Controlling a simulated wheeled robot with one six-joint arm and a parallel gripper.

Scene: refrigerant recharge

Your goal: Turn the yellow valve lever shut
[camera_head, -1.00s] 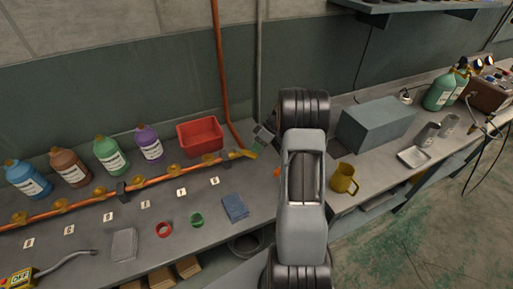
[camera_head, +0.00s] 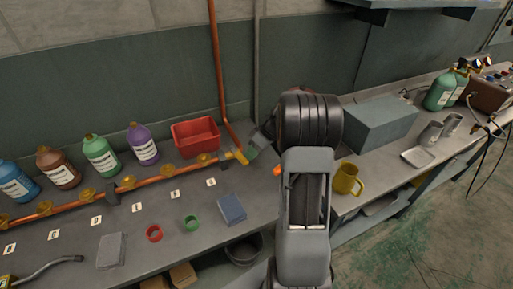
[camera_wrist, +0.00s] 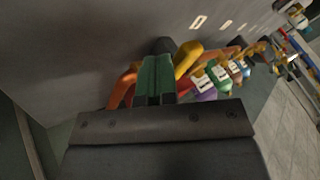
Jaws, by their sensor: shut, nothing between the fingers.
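The yellow valve lever (camera_head: 241,156) sits at the right end of the orange pipe (camera_head: 160,178) on the bench, slanting down to the right in the head view. My gripper (camera_head: 251,151) is just to the right of the lever, very close to it; I cannot tell if they touch. In the wrist view, the green fingers of my gripper (camera_wrist: 155,72) are together and empty. A yellow lever (camera_wrist: 188,60) shows just right of the fingertips there, beside them and not between them.
A red bin (camera_head: 196,138) stands behind the pipe end. Several bottles, such as the purple one (camera_head: 143,146), line the wall side. A blue block (camera_head: 232,209), a yellow mug (camera_head: 346,179) and a grey box (camera_head: 378,124) are nearby. A vertical orange pipe (camera_head: 215,75) rises behind.

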